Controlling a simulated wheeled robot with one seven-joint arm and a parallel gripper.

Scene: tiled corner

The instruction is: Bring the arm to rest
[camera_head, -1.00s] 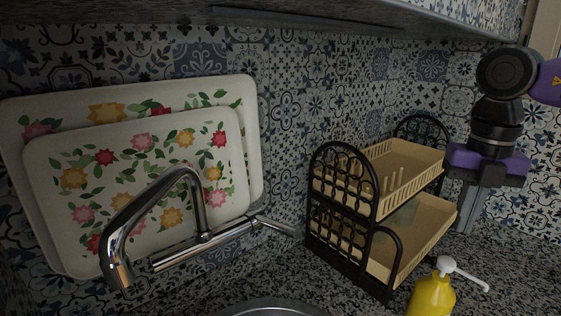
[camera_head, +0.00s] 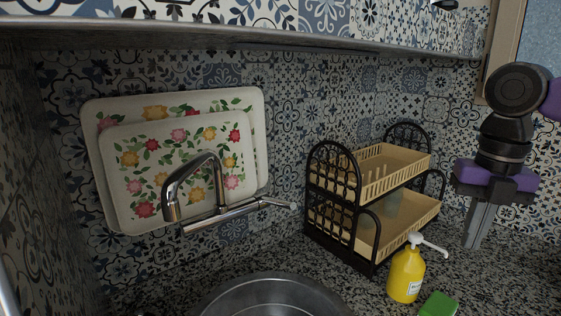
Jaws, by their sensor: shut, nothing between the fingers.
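My gripper (camera_head: 473,243) hangs from the black and purple end of my arm at the right side of the head camera view. Its grey fingers point down and are closed together with nothing between them. The fingers are to the right of the dish rack (camera_head: 330,222), and the yellow soap bottle (camera_head: 405,276) stands to their lower left in the picture. I cannot tell how high the fingertips are above the counter. The rest of my arm runs out of the right edge.
Two flowered trays (camera_head: 143,190) lean on the tiled wall behind a chrome tap (camera_head: 209,165). A steel sink (camera_head: 225,297) is at the bottom, with a green sponge (camera_head: 438,305) to its right. A shelf edge (camera_head: 250,34) runs across the top.

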